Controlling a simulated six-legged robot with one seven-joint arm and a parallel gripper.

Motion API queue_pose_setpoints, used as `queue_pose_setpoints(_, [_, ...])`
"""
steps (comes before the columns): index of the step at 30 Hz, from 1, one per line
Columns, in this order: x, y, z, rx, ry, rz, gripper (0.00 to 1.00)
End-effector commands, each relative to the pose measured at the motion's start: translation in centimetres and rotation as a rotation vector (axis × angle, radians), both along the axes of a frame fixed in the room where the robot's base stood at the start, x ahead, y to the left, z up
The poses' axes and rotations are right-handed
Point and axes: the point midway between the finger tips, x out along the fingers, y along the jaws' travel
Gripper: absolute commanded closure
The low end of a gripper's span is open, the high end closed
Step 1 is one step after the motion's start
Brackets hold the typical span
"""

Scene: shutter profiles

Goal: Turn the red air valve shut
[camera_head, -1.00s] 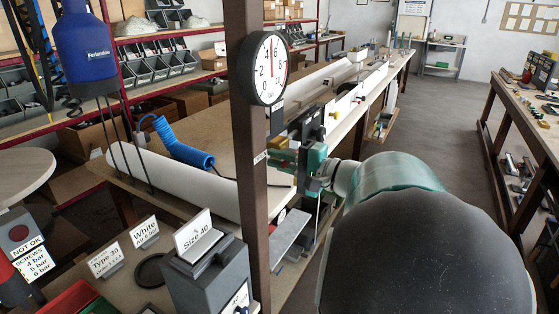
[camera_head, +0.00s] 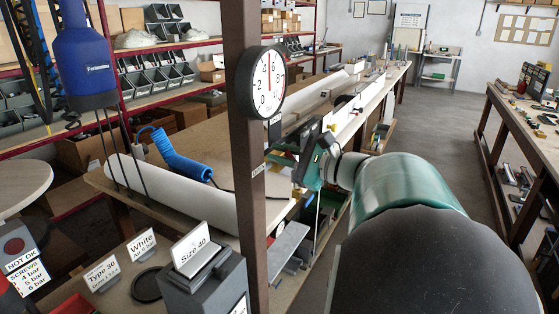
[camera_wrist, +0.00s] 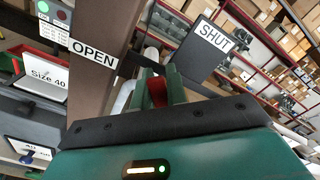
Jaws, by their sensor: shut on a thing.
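In the wrist view the red valve handle (camera_wrist: 157,92) shows between the two green fingers of my gripper (camera_wrist: 158,86), which are shut on it. An OPEN label (camera_wrist: 94,54) is on the brown post to the left, and a SHUT label (camera_wrist: 213,36) is on a dark plate to the upper right. In the head view my gripper (camera_head: 283,157) is tilted, just right of the brown post (camera_head: 246,150). The valve itself is hidden there by the post and gripper.
A round pressure gauge (camera_head: 270,100) is on the post above my gripper, its red needle nearly upright. A long workbench (camera_head: 345,110) runs behind. A grey box with a Size 40 sign (camera_head: 190,250) stands at the lower left. The aisle floor (camera_head: 440,130) is clear.

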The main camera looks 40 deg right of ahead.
Motion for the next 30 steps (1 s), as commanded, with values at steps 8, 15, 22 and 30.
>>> queue_pose_setpoints(8, [0.4, -1.2, 0.8, 0.247, 0.089, -0.002, 1.00])
queue_pose_setpoints(15, [0.7, -2.3, 1.2, 0.449, 0.160, -0.002, 1.00])
queue_pose_setpoints(22, [1.0, -3.0, 1.3, 0.595, 0.213, -0.003, 1.00])
queue_pose_setpoints(30, [1.1, -3.5, 1.3, 0.684, 0.244, -0.004, 1.00])
